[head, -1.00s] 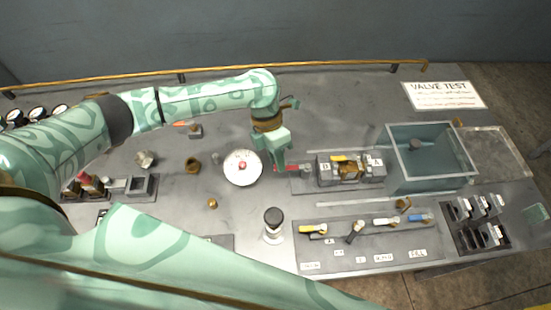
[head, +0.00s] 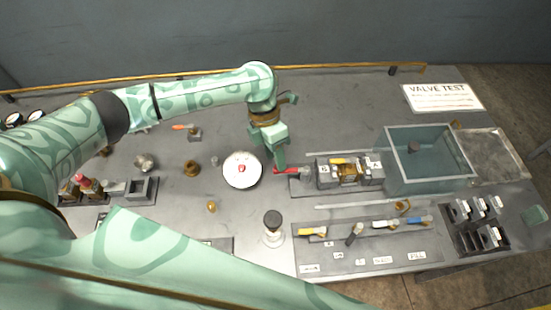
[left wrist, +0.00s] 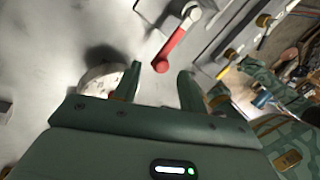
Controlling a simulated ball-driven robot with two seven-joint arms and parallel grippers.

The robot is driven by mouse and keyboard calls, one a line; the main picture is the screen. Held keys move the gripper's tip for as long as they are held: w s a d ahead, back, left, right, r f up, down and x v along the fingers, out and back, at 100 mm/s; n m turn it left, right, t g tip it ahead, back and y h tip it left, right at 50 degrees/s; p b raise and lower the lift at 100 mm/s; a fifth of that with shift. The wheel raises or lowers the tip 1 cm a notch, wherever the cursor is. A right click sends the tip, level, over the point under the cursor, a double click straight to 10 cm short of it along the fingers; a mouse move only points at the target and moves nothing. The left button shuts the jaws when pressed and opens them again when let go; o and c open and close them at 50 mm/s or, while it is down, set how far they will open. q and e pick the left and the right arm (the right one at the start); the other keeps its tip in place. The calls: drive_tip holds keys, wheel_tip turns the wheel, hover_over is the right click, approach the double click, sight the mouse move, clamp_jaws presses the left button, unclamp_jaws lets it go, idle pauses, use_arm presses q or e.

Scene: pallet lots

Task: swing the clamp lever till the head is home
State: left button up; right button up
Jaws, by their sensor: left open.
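The clamp lever has a red handle (head: 287,171) and lies at the left end of the valve fixture, pointing left in the head view. In the left wrist view the red handle (left wrist: 169,49) runs from a grey pivot down towards my fingers. My left gripper (head: 281,158) is open, just above and behind the handle's free end. In the left wrist view its fingers (left wrist: 160,80) stand apart, with the handle's tip near the gap between them; contact cannot be told. A brass valve (head: 347,173) sits between grey blocks marked B and A. The clamp head is too small to make out.
A white round dial (head: 242,178) stands close left of the gripper. A black-topped post (head: 273,218) and a panel of coloured levers (head: 340,254) lie in front. A clear tank (head: 430,183) stands right of the fixture.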

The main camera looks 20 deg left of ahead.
use_arm(q)
drive_tip(key=p+v, duration=0.2)
drive_tip(key=v, duration=1.2)
